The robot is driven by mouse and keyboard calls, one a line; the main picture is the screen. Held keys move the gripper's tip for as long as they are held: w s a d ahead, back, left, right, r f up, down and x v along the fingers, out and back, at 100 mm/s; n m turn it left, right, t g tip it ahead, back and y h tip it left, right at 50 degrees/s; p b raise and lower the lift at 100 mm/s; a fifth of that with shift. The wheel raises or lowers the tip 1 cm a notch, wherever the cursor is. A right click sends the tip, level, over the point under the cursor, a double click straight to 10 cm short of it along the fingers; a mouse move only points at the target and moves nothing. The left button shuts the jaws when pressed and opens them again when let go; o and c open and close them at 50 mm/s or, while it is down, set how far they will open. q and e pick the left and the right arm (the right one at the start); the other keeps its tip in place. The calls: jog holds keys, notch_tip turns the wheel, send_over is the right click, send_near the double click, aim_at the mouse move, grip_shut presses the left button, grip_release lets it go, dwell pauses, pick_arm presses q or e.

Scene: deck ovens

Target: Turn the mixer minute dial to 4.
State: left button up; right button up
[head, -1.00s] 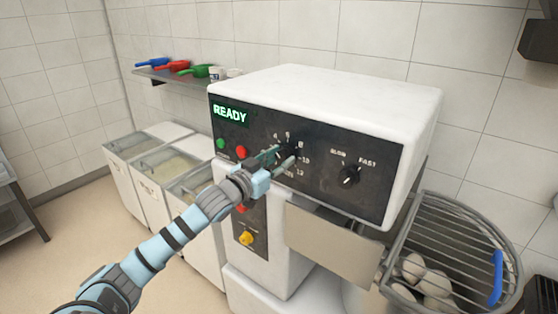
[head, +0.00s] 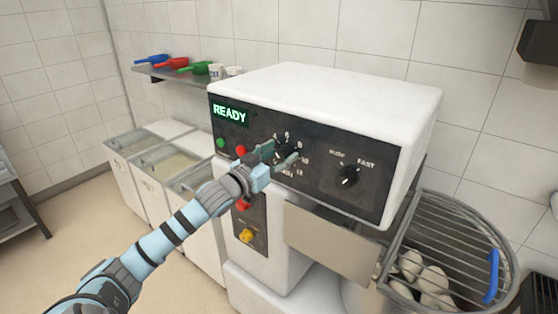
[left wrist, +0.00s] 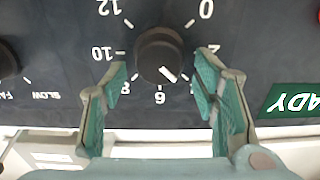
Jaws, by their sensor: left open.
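The mixer minute dial (head: 285,148) is a black round knob on the dark front panel of the white mixer. In the left wrist view, where the panel appears upside down, the dial (left wrist: 158,50) has a white pointer line aimed to the lower right, on the side of 6 towards 2. The label there is hidden behind a finger. My left gripper (head: 281,154) is open in front of the dial. In the left wrist view its green-padded fingers (left wrist: 161,72) stand either side of the knob, with visible gaps. My right gripper is not in view.
A slow/fast knob (head: 347,178) sits to the right on the panel. A green READY display (head: 230,114) is at its upper left, with green and red buttons below. A wire bowl guard (head: 455,235) is at the lower right. Ingredient bins (head: 150,160) stand behind left.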

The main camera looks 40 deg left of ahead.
aim_at(288, 121)
pick_arm(q)
notch_tip(288, 121, up, 8)
jog(key=shift+r, duration=0.25)
jog(key=shift+w+f, duration=0.1)
